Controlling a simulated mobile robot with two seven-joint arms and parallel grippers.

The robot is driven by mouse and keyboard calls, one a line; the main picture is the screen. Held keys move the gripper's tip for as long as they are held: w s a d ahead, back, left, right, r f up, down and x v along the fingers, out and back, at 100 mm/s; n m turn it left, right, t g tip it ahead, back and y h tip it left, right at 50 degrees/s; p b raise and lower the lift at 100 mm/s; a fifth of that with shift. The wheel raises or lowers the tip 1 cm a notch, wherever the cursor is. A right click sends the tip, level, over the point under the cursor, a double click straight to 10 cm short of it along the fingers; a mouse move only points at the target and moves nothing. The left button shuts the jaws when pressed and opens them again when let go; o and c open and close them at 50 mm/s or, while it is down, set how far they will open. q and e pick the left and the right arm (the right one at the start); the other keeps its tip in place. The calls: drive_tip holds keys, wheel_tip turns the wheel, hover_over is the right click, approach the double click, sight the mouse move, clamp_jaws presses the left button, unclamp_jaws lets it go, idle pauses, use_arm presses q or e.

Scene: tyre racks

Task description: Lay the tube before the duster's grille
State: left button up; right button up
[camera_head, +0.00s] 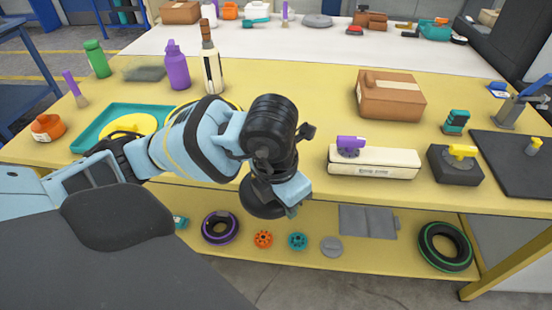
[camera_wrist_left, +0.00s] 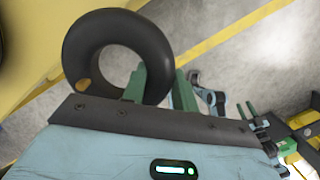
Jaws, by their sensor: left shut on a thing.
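The tube is a black ring (camera_wrist_left: 108,28) in the left wrist view. My left gripper (camera_wrist_left: 160,85) is shut on its wall, with a green finger on each side. In the head view my left gripper (camera_head: 290,192) hangs over the front edge of the yellow table, and the dark tube (camera_head: 260,208) shows partly below it. I cannot tell for sure which object is the duster; a purple piece with a dark round part (camera_head: 350,143) sits on a long white box. Small green and light-blue parts at the right of the wrist view may be my right gripper.
The white box (camera_head: 374,163) and a cardboard box (camera_head: 390,96) stand right of my arm. A black box with a yellow knob (camera_head: 455,165) is farther right. Bottles (camera_head: 178,70) and a teal tray (camera_head: 98,117) are at left. The lower shelf (camera_head: 350,257) holds tyres and small wheels.

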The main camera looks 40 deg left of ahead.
use_arm(q)
drive_tip(key=w+a, duration=0.2)
drive_tip(key=w, duration=0.2)
drive_tip(key=w+a+f, duration=0.1)
drive_tip(key=w+a, duration=0.2)
drive_tip(key=w, duration=0.1)
drive_tip(key=w+a, duration=0.3)
drive_tip(key=w, duration=0.2)
drive_tip(key=shift+f, duration=0.2)
drive_tip(key=shift+w+a, duration=0.1)
drive_tip(key=shift+w+a, duration=0.2)
drive_tip(key=shift+w, duration=0.05)
drive_tip(key=shift+f, duration=1.8)
drive_tip(key=shift+f, duration=0.1)
drive_tip(key=shift+f, duration=0.1)
drive_tip(key=o, duration=1)
